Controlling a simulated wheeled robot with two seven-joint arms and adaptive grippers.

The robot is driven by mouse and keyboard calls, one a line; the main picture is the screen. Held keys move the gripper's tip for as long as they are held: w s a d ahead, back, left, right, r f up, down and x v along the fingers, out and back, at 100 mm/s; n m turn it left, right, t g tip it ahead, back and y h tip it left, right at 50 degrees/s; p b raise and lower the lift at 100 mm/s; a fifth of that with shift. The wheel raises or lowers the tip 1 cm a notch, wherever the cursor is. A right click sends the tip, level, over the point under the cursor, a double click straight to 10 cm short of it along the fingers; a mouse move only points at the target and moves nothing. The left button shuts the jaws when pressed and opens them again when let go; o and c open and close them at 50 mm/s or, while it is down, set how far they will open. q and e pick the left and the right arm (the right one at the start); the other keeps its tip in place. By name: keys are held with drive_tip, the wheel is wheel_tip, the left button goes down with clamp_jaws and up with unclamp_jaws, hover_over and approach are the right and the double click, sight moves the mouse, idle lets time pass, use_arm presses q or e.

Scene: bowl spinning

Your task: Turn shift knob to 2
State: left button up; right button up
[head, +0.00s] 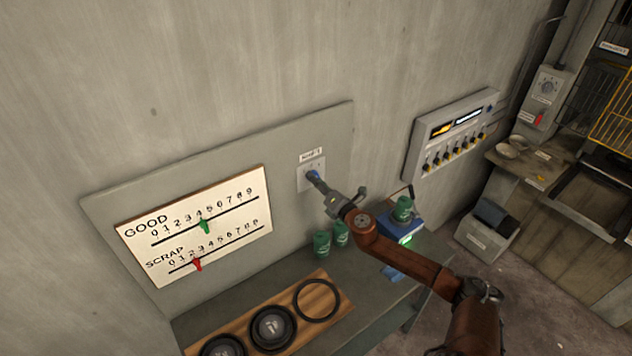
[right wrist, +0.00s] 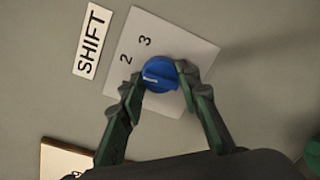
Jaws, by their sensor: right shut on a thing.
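The blue shift knob (right wrist: 160,75) sits on a pale plate (right wrist: 185,45) on the wall panel; it also shows in the head view (head: 312,175). The numbers 2 and 3 show on the plate beside it. A SHIFT label (right wrist: 91,41) is next to the plate. The knob's white mark points to the left in the right wrist view, below the 2 and toward one finger. That finger hides part of the plate. My right gripper (right wrist: 159,82) is shut on the knob, one finger on each side. My left gripper is not in view.
A GOOD/SCRAP board (head: 200,225) with green and red sliders hangs left of the knob. Below is a bench with green cans (head: 322,244), a blue device (head: 405,228) and a wooden tray (head: 330,313) of black rings. A switch box (head: 455,130) is on the right.

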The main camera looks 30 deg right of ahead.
drive_tip(key=shift+d+r+m, duration=0.1)
drive_tip(key=shift+m, duration=0.5)
drive_tip(key=o, duration=1.2)
drive_tip(key=shift+c, duration=0.2)
drive_tip(key=s, duration=1.2)
drive_tip(key=shift+r, duration=0.3)
drive_tip(key=shift+d, duration=0.1)
